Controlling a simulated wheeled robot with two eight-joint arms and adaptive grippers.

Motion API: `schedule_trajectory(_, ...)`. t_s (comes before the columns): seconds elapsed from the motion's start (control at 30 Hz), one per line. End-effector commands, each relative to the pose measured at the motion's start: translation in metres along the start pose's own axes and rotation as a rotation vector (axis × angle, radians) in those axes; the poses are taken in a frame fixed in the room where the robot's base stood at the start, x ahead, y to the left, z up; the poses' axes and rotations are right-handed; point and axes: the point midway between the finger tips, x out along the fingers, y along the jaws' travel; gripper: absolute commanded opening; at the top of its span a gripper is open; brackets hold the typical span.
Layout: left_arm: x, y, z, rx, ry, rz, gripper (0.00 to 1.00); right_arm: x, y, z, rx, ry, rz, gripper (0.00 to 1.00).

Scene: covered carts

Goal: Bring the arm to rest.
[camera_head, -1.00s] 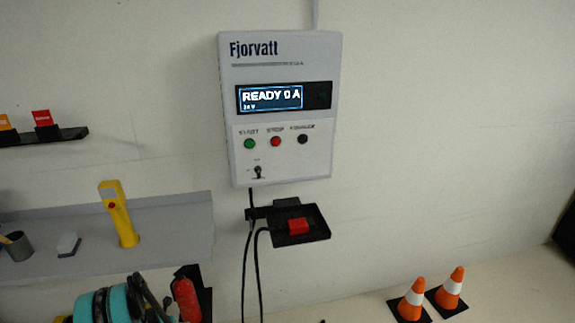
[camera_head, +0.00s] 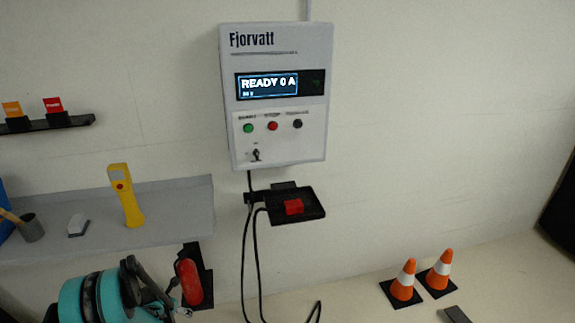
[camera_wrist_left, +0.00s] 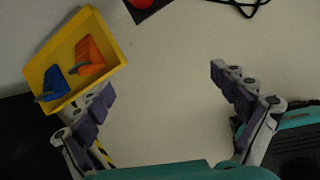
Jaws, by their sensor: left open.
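My right gripper is in neither view.
A Fjorvatt wall box (camera_head: 275,55) reads READY 0 A, above a small black shelf (camera_head: 312,212) with a red block. A grey shelf (camera_head: 170,205) holds a yellow handheld device (camera_head: 127,200). A red extinguisher (camera_head: 189,282) stands near my arm. Orange cones (camera_head: 404,280) stand right.

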Motion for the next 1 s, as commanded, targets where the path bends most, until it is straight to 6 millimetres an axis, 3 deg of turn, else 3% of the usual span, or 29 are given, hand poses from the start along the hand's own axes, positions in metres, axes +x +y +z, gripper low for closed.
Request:
schedule_trajectory(0.27, -0.082, -0.025, 0.036, 0.412, -0.028, 0.006, 0.96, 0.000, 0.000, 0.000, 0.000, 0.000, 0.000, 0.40)
schedule_trajectory(0.4, -0.147, -0.051, 0.050, 0.754, -0.051, 0.017, 0.96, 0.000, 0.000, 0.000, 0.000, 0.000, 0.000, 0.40)
schedule_trajectory(0.53, -0.206, -0.077, 0.052, 1.093, -0.073, 0.037, 0.96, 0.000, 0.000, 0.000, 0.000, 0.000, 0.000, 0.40)
schedule_trajectory(0.8, -0.308, -0.133, 0.023, 1.797, -0.111, 0.105, 0.96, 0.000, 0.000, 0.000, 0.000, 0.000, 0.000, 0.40)
schedule_trajectory(1.0, -0.360, -0.170, -0.021, 2.312, -0.128, 0.182, 0.96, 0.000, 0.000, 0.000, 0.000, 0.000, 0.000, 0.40)
